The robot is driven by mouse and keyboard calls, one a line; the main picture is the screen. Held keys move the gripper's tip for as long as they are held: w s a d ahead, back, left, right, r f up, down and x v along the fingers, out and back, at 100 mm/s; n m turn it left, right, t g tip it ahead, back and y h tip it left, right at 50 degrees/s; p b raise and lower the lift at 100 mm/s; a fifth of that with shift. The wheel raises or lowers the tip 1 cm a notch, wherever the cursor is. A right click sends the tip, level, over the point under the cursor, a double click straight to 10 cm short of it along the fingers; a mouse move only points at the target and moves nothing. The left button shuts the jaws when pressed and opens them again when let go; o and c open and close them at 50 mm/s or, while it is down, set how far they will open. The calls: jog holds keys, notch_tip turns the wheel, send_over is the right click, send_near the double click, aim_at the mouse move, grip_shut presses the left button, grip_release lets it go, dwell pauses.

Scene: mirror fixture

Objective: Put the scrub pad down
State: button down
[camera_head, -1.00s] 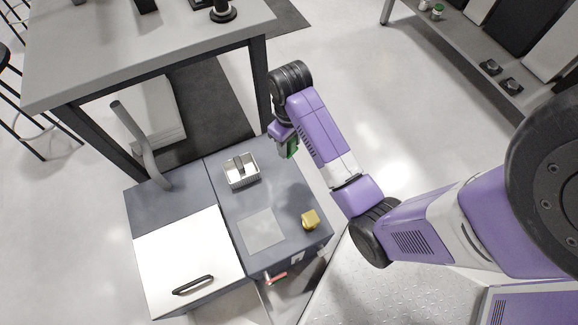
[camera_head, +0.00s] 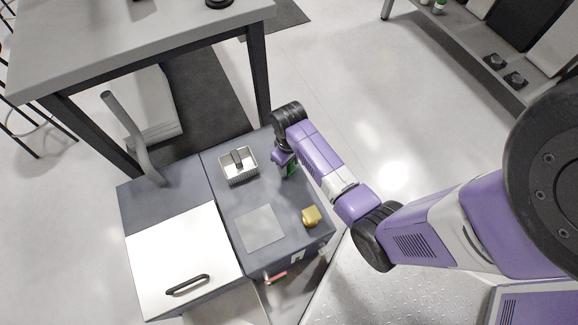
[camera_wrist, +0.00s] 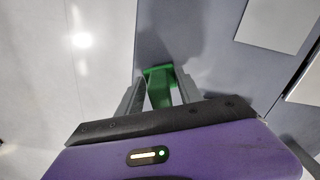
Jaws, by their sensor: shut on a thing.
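The green scrub pad (camera_wrist: 161,90) is between my gripper's fingers (camera_wrist: 160,92) in the wrist view. In the head view my gripper (camera_head: 288,168) is low over the right edge of the grey cabinet top (camera_head: 215,205), with a bit of the green pad (camera_head: 292,168) showing beside it. My gripper is shut on the pad. Whether the pad touches the surface is hard to tell. Most of the pad is hidden by the gripper in the head view.
A white lid with a black handle (camera_head: 182,262) and a grey post (camera_head: 130,135) are at left.

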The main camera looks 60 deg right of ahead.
jog(key=shift+f, duration=0.6)
jog(key=shift+f, duration=0.1)
jog(key=c, duration=0.8)
grip_release()
jog(key=shift+o, duration=0.2)
